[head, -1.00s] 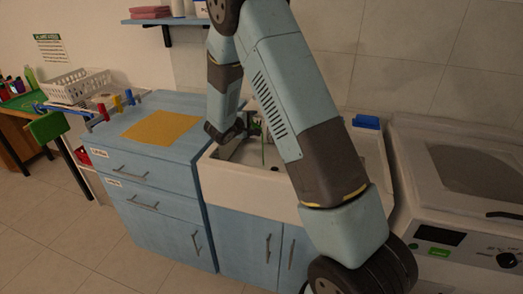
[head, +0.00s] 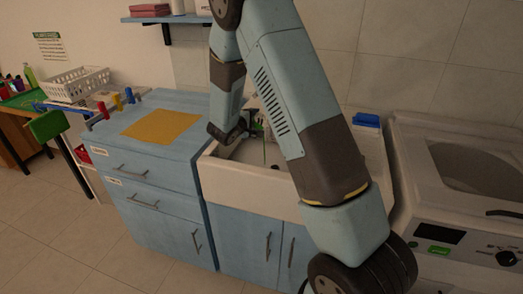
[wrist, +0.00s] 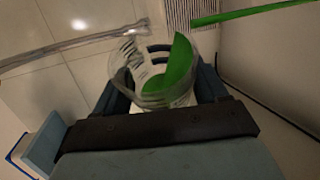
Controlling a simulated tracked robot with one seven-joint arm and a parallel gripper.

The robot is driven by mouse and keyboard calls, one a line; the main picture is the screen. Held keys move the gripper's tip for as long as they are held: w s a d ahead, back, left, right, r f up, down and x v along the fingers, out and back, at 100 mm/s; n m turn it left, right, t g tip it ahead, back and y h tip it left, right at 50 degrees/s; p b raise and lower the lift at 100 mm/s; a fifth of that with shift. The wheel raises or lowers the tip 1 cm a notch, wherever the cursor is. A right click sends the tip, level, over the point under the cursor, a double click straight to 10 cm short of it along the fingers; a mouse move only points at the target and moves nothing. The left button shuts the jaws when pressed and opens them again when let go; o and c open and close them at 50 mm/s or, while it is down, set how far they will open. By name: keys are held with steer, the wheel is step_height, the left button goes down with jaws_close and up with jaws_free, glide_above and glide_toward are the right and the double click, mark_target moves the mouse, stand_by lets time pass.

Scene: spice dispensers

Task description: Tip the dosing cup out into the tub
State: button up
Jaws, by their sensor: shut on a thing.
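My gripper (wrist: 165,84) is shut on a clear dosing cup (wrist: 130,78) with dark markings on its wall. The cup appears tilted in the wrist view. A flat green shape (wrist: 172,70) shows in or against the cup; I cannot tell whether it is its contents. In the head view, my gripper (head: 243,132) is over the left part of a white tub (head: 232,170) set in a blue cabinet. My arm hides much of the tub, and the cup is too small to make out there.
A thin green rod (wrist: 262,12) is close to the cup, and a clear grey bar (wrist: 60,47) lies at upper left. A blue counter with a yellow mat (head: 162,125) stands left of the tub. A white machine (head: 450,200) stands to the right.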

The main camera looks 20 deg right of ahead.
steer(key=shift+s+d+r+m+t+p, duration=0.1)
steer(key=shift+s+r+m+t+p, duration=0.25)
steer(key=shift+m, duration=0.2)
steer(key=shift+s+d+r+m+t+p, duration=0.1)
steer(key=shift+r+m+t+p, duration=0.1)
steer(key=shift+m+t+p, duration=0.3)
stand_by(1.4)
steer(key=shift+w+a+f+n+g, duration=0.15)
steer(key=shift+w+f+n+g, duration=0.15)
steer(key=shift+n+g, duration=0.25)
steer(key=shift+w+a+f+n+g, duration=0.1)
steer(key=shift+w+f+n+g, duration=0.15)
steer(key=shift+n, duration=0.35)
steer(key=shift+w+a+f+g, duration=0.1)
steer(key=shift+w+f+g, duration=0.05)
steer(key=shift+g, duration=0.1)
steer(key=shift+w, duration=0.1)
